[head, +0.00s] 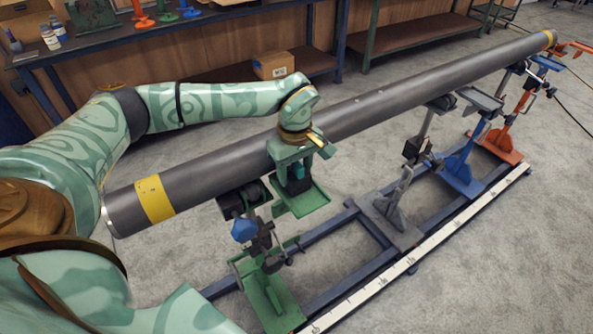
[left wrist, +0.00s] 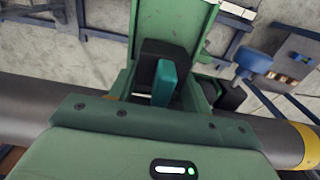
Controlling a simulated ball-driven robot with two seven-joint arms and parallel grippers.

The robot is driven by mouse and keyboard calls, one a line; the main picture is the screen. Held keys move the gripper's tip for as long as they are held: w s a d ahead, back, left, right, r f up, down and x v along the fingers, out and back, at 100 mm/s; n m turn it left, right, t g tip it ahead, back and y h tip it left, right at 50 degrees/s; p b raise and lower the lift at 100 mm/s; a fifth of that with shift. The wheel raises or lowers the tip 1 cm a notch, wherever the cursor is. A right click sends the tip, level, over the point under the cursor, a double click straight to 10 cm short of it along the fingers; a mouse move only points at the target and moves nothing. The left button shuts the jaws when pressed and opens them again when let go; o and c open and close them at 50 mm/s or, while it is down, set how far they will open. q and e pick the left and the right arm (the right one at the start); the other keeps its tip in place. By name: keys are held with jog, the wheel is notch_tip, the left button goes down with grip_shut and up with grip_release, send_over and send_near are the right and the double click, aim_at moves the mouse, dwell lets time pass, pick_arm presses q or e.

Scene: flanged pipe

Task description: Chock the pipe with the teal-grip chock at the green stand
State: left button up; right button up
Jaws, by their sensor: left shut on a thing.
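The long dark pipe (head: 220,165) runs diagonally from lower left to upper right, resting along a row of stands. The green stand (head: 268,290) is nearest, with its dark roller (head: 243,198) under the pipe's near end and a green tray (head: 306,202) beside the pipe. My left gripper (head: 297,180) is over that tray, shut on the teal-grip chock (head: 297,171). In the left wrist view the chock's teal grip (left wrist: 164,83) and dark block show between the fingers, over the green tray (left wrist: 172,22). Whether the chock touches tray or pipe is unclear. My right gripper is out of view.
A grey stand (head: 390,205), a blue stand (head: 463,168) and an orange stand (head: 505,135) follow along a blue floor frame. A white marked scale strip (head: 420,255) edges the frame. A workbench (head: 190,25) stands behind; open floor lies at right.

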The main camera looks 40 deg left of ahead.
pick_arm(q)
jog(key=shift+w+a, duration=0.2)
jog(key=shift+a, duration=0.35)
jog(key=o, duration=1.2)
jog(key=shift+c, duration=0.2)
jog(key=shift+r, duration=0.1)
jog(key=r+p, duration=0.4)
jog(key=d+r+p, duration=0.1)
jog(key=r+p, duration=0.2)
jog(key=shift+s, duration=0.2)
jog(key=shift+f, duration=0.1)
jog(key=shift+s+f, duration=0.1)
